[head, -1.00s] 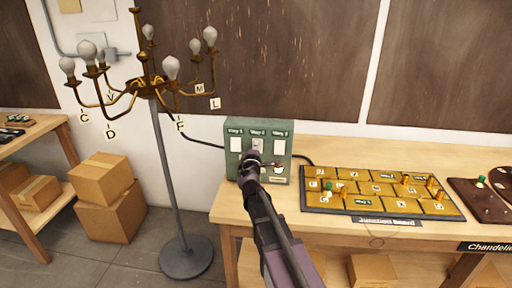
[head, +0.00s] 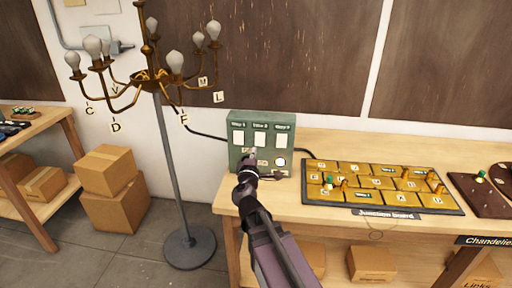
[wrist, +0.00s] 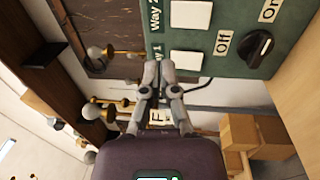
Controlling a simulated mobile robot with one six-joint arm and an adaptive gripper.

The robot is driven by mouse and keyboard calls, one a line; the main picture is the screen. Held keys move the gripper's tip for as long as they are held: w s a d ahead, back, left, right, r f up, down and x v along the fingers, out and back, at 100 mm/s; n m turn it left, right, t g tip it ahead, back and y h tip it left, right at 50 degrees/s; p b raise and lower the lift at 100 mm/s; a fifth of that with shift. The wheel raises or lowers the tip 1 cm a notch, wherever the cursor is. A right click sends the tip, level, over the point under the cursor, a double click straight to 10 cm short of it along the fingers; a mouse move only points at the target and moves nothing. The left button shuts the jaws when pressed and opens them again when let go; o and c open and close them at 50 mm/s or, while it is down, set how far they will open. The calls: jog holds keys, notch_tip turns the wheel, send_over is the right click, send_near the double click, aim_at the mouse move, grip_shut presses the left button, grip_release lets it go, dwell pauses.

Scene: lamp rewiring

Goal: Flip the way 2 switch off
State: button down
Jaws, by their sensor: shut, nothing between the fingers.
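The green switch box (head: 234,160) stands on the bench in the head view, with three white switches under labels. The way 2 switch (head: 259,139) is the middle one; its rocker position is too small to tell. In the wrist view the box appears sideways, with the way 2 switch (wrist: 190,14) at the top and the way 1 switch (wrist: 187,63) below it. My gripper (head: 249,160) is shut and empty in front of the lower left of the box. In the wrist view my gripper (wrist: 160,72) lies near the way 1 switch; contact cannot be told.
A black knob (wrist: 260,45) with Off and On labels sits on the box. The junction board (head: 380,185) lies to its right. The chandelier (head: 150,80) on its stand is to the left. Cardboard boxes (head: 112,190) stand on the floor.

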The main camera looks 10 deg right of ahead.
jog(key=shift+r+v, duration=0.2)
jog(key=shift+v, duration=0.75)
jog(key=s+d+f+m+g+h+p, duration=0.1)
jog(key=s+d+f+m+g+h, duration=0.1)
jog(key=s+d+f+m+g, duration=0.8)
jog(key=s+a+f+m+g+y+p, duration=0.1)
jog(key=s+a+f+m+g+y, duration=0.3)
jog(key=s+a+f+g+y, duration=0.2)
notch_tip(320, 180, down, 3)
jog(key=s+g+y, duration=0.2)
jog(key=shift+s+a, duration=0.15)
jog(key=shift+s, duration=0.25)
